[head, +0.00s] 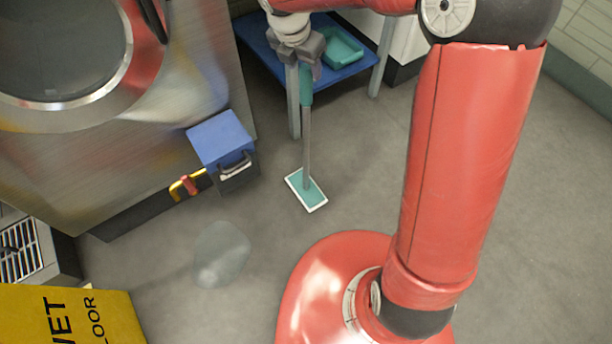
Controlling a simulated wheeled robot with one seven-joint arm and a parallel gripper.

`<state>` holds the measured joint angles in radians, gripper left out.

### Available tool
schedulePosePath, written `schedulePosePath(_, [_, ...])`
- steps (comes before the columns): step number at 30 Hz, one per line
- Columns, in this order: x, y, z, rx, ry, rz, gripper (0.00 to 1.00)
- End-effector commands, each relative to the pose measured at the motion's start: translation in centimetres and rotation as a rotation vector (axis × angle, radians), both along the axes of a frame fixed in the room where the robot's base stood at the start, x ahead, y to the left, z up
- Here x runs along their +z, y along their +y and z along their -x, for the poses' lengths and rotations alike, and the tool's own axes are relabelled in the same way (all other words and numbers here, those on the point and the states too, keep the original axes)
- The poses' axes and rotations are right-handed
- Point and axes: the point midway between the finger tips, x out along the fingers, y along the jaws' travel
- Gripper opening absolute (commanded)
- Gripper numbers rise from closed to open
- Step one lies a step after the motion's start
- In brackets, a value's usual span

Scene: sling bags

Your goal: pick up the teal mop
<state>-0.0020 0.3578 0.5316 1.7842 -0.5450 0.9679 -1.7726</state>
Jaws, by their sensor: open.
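The teal mop (307,138) stands in the middle of the head view, with a grey pole, a teal grip at the top and a flat teal head with a white edge on the floor. My gripper (305,72) is at the top of the mop, by the teal grip. Its jaws are open. The gripper body hides the upper end of the mop, and I cannot tell whether the fingers touch it.
A blue table (262,47) with a teal tray (342,48) stands behind. A blue-lidded box (222,143) is beside the steel machine (190,70). A wet patch (221,254) and a yellow floor sign (70,315) are at lower left.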

Motion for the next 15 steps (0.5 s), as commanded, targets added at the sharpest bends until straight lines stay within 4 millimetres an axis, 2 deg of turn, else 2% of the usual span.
schedulePosePath(9, [-4.5, -0.8, -0.5, -0.003, 0.002, 0.000, 0.52])
schedulePosePath(15, [-5.0, -0.9, -0.6, -0.003, 0.000, -0.001, 0.52])
